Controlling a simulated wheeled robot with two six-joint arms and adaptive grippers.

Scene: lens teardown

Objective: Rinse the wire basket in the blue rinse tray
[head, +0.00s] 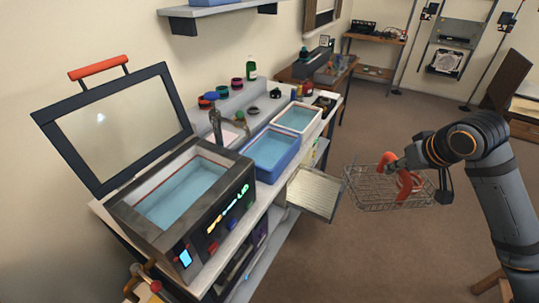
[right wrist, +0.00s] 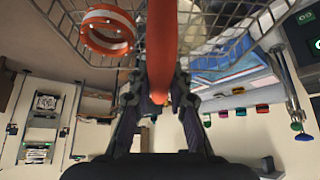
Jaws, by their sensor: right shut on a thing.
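The wire basket (head: 362,187) hangs in the air right of the bench, over the floor. My right gripper (head: 393,165) is shut on its orange-red handle, which also shows between the fingers in the right wrist view (right wrist: 160,50). An orange ring with a white band (right wrist: 107,30) lies in the wire basket (right wrist: 232,50) in that view. The blue rinse tray (head: 286,164) stands on the bench, left of the basket and apart from it, with pale blue liquid inside.
A cleaner tank (head: 150,226) with its lid (head: 60,140) raised stands left of the blue tray. A white tray (head: 312,128) with liquid stands behind it. A light panel (head: 314,192) juts from the bench front near the basket. Bottles and colored caps line the back.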

